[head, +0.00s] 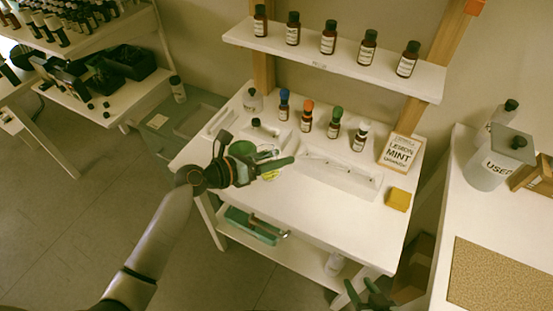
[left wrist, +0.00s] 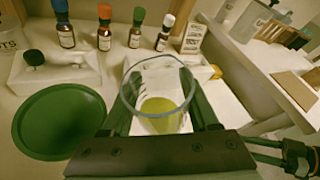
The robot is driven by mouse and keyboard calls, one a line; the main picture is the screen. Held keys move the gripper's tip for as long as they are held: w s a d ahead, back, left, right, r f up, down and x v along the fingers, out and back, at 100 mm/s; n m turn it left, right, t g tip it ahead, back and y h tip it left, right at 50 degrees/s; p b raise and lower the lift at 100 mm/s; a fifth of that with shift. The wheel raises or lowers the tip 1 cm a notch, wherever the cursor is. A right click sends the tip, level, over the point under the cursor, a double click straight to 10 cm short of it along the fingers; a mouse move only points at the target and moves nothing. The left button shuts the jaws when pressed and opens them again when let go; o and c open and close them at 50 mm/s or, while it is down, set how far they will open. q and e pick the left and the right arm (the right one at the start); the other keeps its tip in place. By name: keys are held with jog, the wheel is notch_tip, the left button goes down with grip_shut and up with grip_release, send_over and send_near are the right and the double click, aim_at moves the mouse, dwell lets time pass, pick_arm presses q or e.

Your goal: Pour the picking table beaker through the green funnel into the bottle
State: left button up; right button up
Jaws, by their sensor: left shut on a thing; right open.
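My left gripper (head: 279,167) is shut on the glass beaker (left wrist: 158,104), which shows between its green fingers in the left wrist view. The beaker holds some yellow-green liquid (left wrist: 159,107) and is above the table. The green funnel (left wrist: 58,122) is a wide green disc left of the beaker in the left wrist view. In the head view the funnel (head: 242,148) is partly hidden behind my left gripper. I cannot see a bottle under the funnel. My right gripper (head: 368,296) is open and empty at the bottom edge of the head view.
Dropper bottles with blue, orange (head: 306,114), green and white caps stand behind a white tray (head: 340,176). A lemon mint card (head: 401,152) and yellow sponge (head: 398,199) are at the right. A shelf (head: 330,61) of brown bottles hangs above. The table's front right is clear.

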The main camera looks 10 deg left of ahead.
aim_at(267, 145)
pick_arm(q)
jog(key=shift+w+a+r+n+h, duration=0.3)
jog(key=shift+a+r+n, duration=0.15)
jog(key=shift+r, duration=0.25)
jog(key=shift+w+a+r+n+h, duration=0.25)
jog(key=shift+a+r+n+h, duration=0.1)
jog(key=shift+r+n, duration=0.3)
jog(key=shift+a+r+n+h, duration=0.15)
jog(key=shift+n+h, duration=0.4)
jog(key=shift+n, duration=0.35)
jog(key=shift+f+n+b, duration=0.2)
jog(key=shift+n+b, duration=0.1)
jog(key=shift+b, duration=0.6)
jog(key=shift+r+n+h+b, duration=0.4)
jog(key=shift+n+h+b, duration=0.1)
jog(key=shift+n+b, duration=0.3)
jog(key=n+p, duration=0.1)
jog(key=r+p, duration=0.1)
jog(key=shift+w+a+n+t+h+p, duration=0.2)
jog(key=shift+n+t+h+p, duration=0.15)
jog(key=shift+n+t+h, duration=0.05)
